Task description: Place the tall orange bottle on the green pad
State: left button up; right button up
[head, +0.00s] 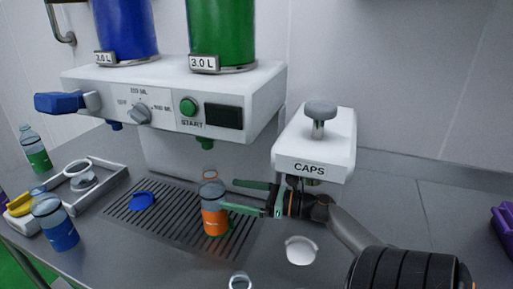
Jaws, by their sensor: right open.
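The tall orange bottle (214,221) stands upright on the slotted drip grate, clear at the top with orange in its lower part. My right gripper (228,195) comes in from the right with green fingers spread open. Its fingertips are at the bottle's right side, close to or touching it; I cannot tell whether the bottle is between them. My left gripper is out of view.
The caps dispenser (313,150) stands behind my right gripper. A blue-filled bottle (60,232), green-filled bottle (36,156) and tray (108,187) are left. A white round piece (300,251) lies in front.

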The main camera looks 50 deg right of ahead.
jog(key=v, duration=0.6)
